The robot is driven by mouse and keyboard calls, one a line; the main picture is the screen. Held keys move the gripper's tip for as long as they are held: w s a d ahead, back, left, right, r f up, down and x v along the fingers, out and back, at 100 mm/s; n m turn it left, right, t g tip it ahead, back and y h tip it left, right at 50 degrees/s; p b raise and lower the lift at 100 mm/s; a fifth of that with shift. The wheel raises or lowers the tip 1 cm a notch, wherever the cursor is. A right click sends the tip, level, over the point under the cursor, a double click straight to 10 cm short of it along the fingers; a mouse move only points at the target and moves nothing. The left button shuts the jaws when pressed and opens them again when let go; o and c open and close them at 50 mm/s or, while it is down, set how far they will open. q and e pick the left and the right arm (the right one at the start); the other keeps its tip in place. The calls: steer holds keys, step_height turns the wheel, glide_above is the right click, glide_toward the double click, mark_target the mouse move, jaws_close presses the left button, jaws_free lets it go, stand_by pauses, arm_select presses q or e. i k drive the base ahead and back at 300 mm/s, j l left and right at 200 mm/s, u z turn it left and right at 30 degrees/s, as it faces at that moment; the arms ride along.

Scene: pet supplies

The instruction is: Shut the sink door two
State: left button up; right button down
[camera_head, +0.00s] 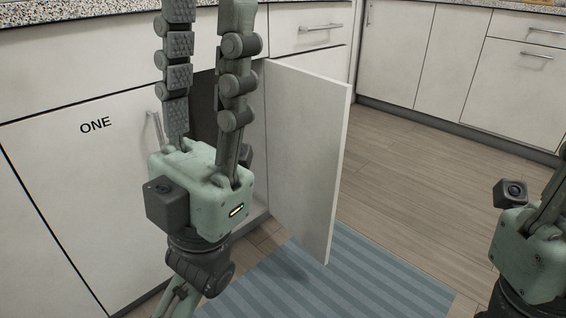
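The sink door two (308,150) stands open, swung out from the cabinet into the room. No label shows on the side of it that I see. The sink door one (75,190), marked ONE, is shut to the left. My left gripper (208,12) is in front of the cabinet, left of the open door, with its two long fingers pointing up and apart. Nothing shows between them but the cabinet front and the dark opening. It hides much of the opening. My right gripper (545,215) is at the right edge, its fingers mostly cut off.
A blue striped mat (375,285) lies on the wooden floor below the open door. A speckled countertop (60,12) runs above the drawers. More shut cabinets (440,60) stand at the back right. The floor (410,180) right of the door is clear.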

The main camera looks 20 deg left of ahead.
mark_target(307, 115)
steer(key=u, duration=0.5)
steer(key=i+l+u, duration=0.1)
steer(key=u, duration=0.35)
steer(key=l+u, duration=0.2)
steer(key=u, duration=0.3)
steer(key=l+u, duration=0.3)
steer(key=i+l+u, duration=0.1)
steer(key=l+u, duration=0.2)
steer(key=i+l+z, duration=0.1)
steer(key=l+z, duration=0.2)
steer(key=l, duration=0.75)
steer(key=k+l+z, duration=0.1)
steer(key=l, duration=1)
steer(key=i+l+u, duration=0.15)
steer(key=l+u, duration=0.15)
steer(key=i+l+u, duration=0.15)
steer(key=l+u, duration=0.15)
steer(key=i+l+u, duration=0.1)
steer(key=l+u, duration=0.15)
steer(key=k+u, duration=0.1)
steer(key=k, duration=0.7)
